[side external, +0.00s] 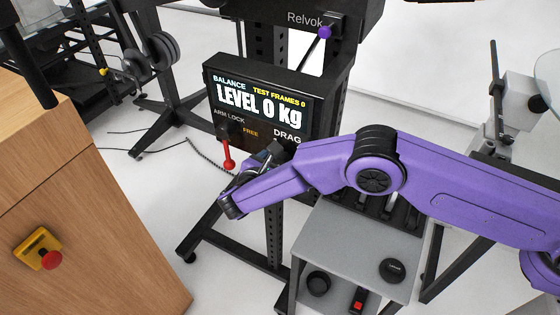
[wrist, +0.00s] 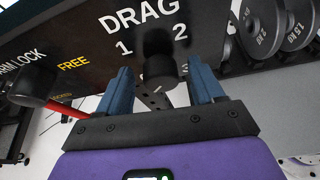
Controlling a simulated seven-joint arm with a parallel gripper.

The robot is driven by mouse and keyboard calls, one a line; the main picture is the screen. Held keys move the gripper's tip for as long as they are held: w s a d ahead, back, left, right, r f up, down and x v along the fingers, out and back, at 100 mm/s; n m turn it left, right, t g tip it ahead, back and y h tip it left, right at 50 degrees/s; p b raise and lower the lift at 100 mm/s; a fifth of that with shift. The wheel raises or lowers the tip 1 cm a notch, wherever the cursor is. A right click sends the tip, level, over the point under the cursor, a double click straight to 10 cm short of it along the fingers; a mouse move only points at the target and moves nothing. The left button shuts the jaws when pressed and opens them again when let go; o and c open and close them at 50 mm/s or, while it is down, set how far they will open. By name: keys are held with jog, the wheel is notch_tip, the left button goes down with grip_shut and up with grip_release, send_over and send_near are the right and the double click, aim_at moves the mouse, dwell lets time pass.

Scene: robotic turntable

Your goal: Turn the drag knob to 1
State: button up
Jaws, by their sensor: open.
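The drag knob (wrist: 160,68) is a dark round knob on the black panel (wrist: 75,50), below the word DRAG and among the printed numbers 1, 2 and a partly hidden 3. My gripper (wrist: 162,80) is open, with its two blue fingers on either side of the knob in the wrist view. I cannot tell whether the fingers touch it. A light mark shows low on the knob's face. In the side external view my gripper (side external: 272,152) is at the panel's lower right, and my arm hides most of the knob.
The panel's screen (side external: 262,103) reads LEVEL 0 kg. A red-handled arm lock lever (side external: 229,155) hangs left of my gripper. A grey cart (side external: 345,250) with dark round items stands below my arm. A wooden cabinet (side external: 75,200) with a red button is at left.

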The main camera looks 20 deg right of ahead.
jog(key=shift+w+d+f, duration=0.1)
jog(key=shift+d, duration=0.05)
jog(key=shift+c, duration=0.3)
jog(key=c, duration=1)
